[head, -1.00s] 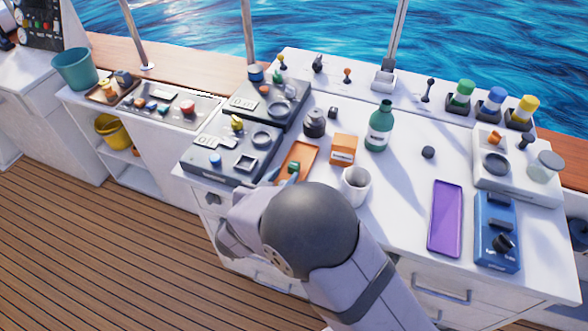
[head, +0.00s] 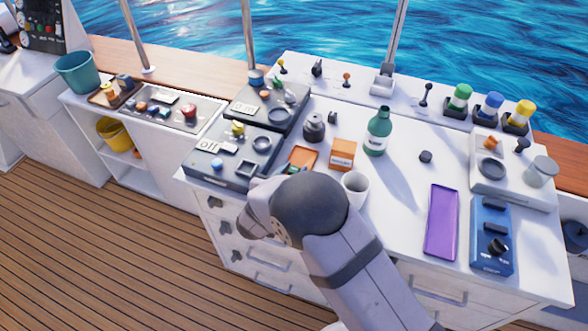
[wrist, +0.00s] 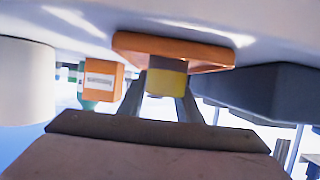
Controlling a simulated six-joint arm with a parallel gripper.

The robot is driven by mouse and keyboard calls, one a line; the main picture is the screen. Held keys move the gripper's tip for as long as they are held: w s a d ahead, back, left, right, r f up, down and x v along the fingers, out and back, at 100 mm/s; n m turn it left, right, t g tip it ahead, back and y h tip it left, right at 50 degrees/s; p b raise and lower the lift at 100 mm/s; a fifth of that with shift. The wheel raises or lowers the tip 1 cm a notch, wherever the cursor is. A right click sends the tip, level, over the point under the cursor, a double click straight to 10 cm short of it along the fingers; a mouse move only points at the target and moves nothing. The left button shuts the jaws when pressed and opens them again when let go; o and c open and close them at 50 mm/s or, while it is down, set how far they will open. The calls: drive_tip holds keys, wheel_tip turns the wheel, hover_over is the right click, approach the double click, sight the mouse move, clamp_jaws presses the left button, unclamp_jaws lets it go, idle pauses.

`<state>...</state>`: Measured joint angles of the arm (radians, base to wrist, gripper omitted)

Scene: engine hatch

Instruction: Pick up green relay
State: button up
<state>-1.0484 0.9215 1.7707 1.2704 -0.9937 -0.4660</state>
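An orange tray (head: 304,154) lies on the white counter, partly hidden behind my arm in the head view. It also shows in the wrist view (wrist: 210,55), which sees the counter from low down. A small block with a yellow face (wrist: 166,84) sits against the tray between my gripper's fingers (wrist: 160,97). I cannot tell whether it is the green relay, as no green face of it shows in the wrist view. In the head view a small blue-green patch (head: 303,168) shows beside my wrist, at the tray. My fingers flank the block closely; their grip on it is unclear.
An orange box (head: 342,154), a white mug (head: 355,187) and a green bottle (head: 378,133) stand right of the tray. Dark control panels (head: 215,175) lie close on its left. A purple slab (head: 441,222) lies farther right. Bare counter shows around the black knob (head: 425,157).

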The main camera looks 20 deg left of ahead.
drive_tip(key=shift+w+f, duration=0.1)
drive_tip(key=shift+w, duration=0.2)
drive_tip(key=shift+c, duration=0.3)
clamp_jaws()
